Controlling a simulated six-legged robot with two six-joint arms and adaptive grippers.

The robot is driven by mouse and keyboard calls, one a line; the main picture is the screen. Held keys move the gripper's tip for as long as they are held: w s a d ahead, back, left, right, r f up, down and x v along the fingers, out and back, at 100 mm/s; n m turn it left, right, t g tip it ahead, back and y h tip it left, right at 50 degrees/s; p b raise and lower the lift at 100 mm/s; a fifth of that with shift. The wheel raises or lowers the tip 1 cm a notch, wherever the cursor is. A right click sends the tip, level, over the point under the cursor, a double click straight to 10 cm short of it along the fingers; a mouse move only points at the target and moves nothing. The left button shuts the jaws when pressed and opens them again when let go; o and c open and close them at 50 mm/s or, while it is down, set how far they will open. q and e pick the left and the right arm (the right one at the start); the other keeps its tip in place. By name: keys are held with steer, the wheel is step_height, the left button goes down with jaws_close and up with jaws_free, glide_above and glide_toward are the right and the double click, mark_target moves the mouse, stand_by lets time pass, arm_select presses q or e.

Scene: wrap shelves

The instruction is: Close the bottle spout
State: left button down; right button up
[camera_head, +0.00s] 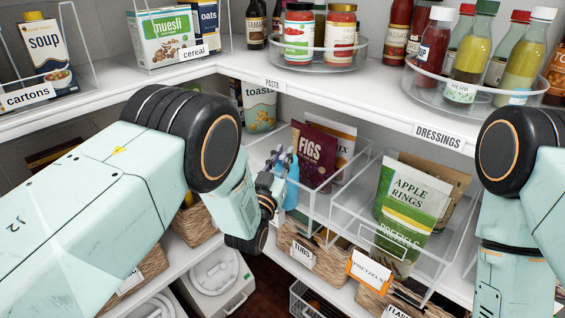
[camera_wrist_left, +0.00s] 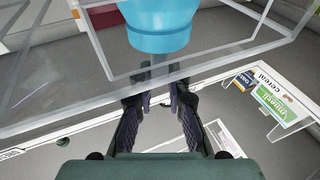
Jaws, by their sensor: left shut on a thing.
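The blue bottle (camera_head: 292,187) stands by the clear bin's left end in the head view, partly behind my left gripper (camera_head: 280,170). In the left wrist view the blue bottle (camera_wrist_left: 160,22) is at the top centre, cut by the frame edge. There my left gripper (camera_wrist_left: 159,98) has its fingertips drawn together just below the blue part. It is shut on the bottle, but the exact spot held is hard to see. Whether the spout is open or closed cannot be told. My right arm shows at the right edge; its gripper is out of view.
Clear bins (camera_head: 345,205) on the middle shelf hold a FIGS bag (camera_head: 315,158) and an APPLE RINGS bag (camera_head: 408,200). The upper shelf edge (camera_head: 350,112) runs above, with turntables of jars and bottles. Baskets (camera_head: 318,262) stand below.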

arm_select(q)
steer(key=shift+s+f, duration=0.15)
steer(key=shift+f, duration=0.1)
steer(key=c, duration=1.3)
jaws_free()
steer(key=shift+r, duration=0.1)
steer(key=v, duration=1.2)
